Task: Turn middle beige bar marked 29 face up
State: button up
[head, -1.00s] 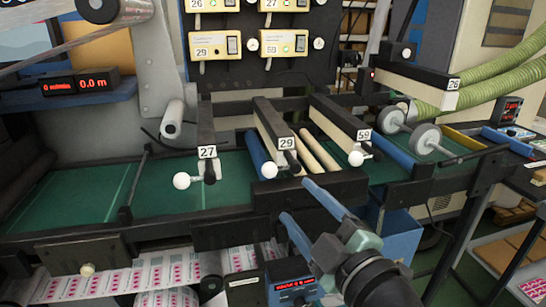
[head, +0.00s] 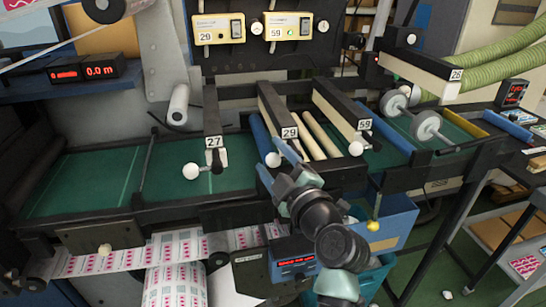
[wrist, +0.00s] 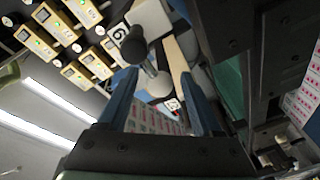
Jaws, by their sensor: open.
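The middle bar marked 29 (head: 272,111) has a black top and a beige left side in the head view. Its white 29 label (head: 289,132) is on the near end, with a white ball knob (head: 273,159) below it. My gripper (head: 281,150) is open at this near end, its blue fingers beside the knob and partly in front of it. In the wrist view a white ball (wrist: 159,85) on a dark handle shows between the spread fingers of my gripper (wrist: 160,88). I cannot tell whether either finger touches it.
Bar 27 (head: 211,108) stands to the left and bar 59 (head: 338,108) to the right, each with a white ball knob near its end. A blue bin (head: 398,225) is below right. Control boxes (head: 218,29) hang on the panel behind. The green bed (head: 95,180) at left is clear.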

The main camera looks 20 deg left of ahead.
grip_shut()
